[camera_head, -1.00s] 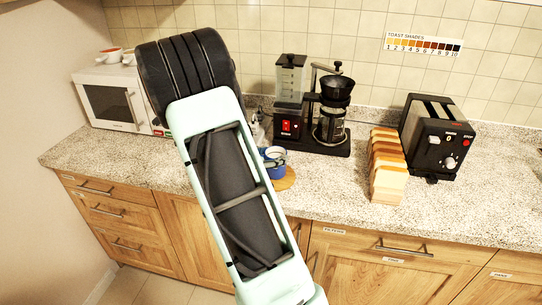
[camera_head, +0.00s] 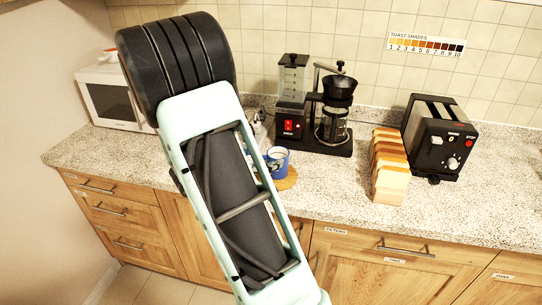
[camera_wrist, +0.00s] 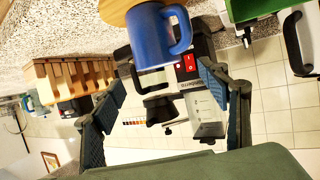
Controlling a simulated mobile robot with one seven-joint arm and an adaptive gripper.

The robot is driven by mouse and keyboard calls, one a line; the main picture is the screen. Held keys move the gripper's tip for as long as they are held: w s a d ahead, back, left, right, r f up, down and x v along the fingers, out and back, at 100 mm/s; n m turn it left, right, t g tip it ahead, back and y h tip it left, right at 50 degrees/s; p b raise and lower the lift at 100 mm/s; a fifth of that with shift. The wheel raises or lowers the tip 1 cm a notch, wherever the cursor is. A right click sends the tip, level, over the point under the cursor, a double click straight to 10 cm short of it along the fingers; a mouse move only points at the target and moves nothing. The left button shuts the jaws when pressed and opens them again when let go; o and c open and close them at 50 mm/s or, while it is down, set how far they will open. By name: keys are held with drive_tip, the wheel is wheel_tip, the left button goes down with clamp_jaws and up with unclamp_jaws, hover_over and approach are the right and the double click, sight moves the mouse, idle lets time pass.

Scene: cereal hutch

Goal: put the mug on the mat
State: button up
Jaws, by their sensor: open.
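The blue mug (camera_head: 279,165) stands upright on the round wooden mat (camera_head: 289,182), on the counter in front of the coffee maker. In the wrist view the mug (camera_wrist: 148,38) appears at the top, inverted by the camera angle, with its base over the mat (camera_wrist: 115,10) and its handle to the right. My gripper (camera_wrist: 160,82) is open, with one finger on each side of the picture. The mug is ahead of the fingertips, and no contact with it shows. In the head view my arm hides most of the gripper.
The coffee maker (camera_head: 333,115) and a grinder-like machine (camera_head: 292,85) stand behind the mug. Bread slices (camera_head: 390,170) and a toaster (camera_head: 438,137) are to the right. A microwave (camera_head: 112,97) is at the left. Bare counter (camera_head: 335,185) lies between mat and bread.

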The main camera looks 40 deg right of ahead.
drive_tip(key=v, duration=0.6)
drive_tip(key=shift+s+a+r, duration=0.1)
